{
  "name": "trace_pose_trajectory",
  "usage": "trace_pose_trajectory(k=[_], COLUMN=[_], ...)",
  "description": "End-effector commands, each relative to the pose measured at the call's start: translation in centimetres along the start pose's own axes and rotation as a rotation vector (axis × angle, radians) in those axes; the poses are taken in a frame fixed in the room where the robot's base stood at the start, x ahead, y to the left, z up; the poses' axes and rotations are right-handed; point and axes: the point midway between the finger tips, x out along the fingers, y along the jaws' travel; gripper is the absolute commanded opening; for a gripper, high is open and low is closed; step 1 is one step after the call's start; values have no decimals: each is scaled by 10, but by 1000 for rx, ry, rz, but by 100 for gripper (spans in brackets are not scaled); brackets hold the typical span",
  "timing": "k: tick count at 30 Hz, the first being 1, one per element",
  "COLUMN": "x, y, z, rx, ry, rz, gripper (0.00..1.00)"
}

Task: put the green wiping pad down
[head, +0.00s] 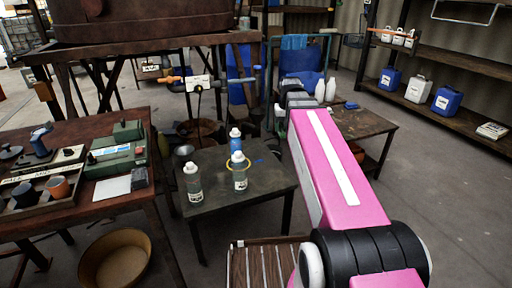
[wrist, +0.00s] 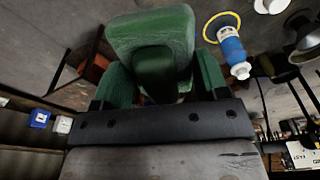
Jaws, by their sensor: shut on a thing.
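The green wiping pad (wrist: 150,35) fills the upper middle of the wrist view, with a darker green block in its centre. My gripper (wrist: 160,85) is shut on it, one green finger on each side. The pad is in the air, and floor shows behind it. In the head view my pink arm reaches forward, and I cannot make out the pad or the gripper clearly beyond it. A low dark table (head: 215,190) stands left of my arm.
Bottles (head: 192,182) stand on the low table near a yellow ring (head: 237,162). A side table (head: 375,124) is behind my arm, with white bottles (head: 320,91). A bench with devices (head: 118,160) is left, a tan bowl (head: 115,262) below. Shelves hold jugs (head: 447,102) at right.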

Motion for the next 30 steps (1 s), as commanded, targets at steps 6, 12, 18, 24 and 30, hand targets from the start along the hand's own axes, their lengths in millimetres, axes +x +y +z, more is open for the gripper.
trace_pose_trajectory(k=[6,12,18,24,30], x=[0,6,42,97,154], y=[0,0,0,-1,-1], z=[0,-5,-25,-49,-67], rx=[0,-9,-58,-131,-203], ry=[0,-1,-4,-5,-5], rz=[0,-1,-8,-17,-26], gripper=[39,39,39,39,39])
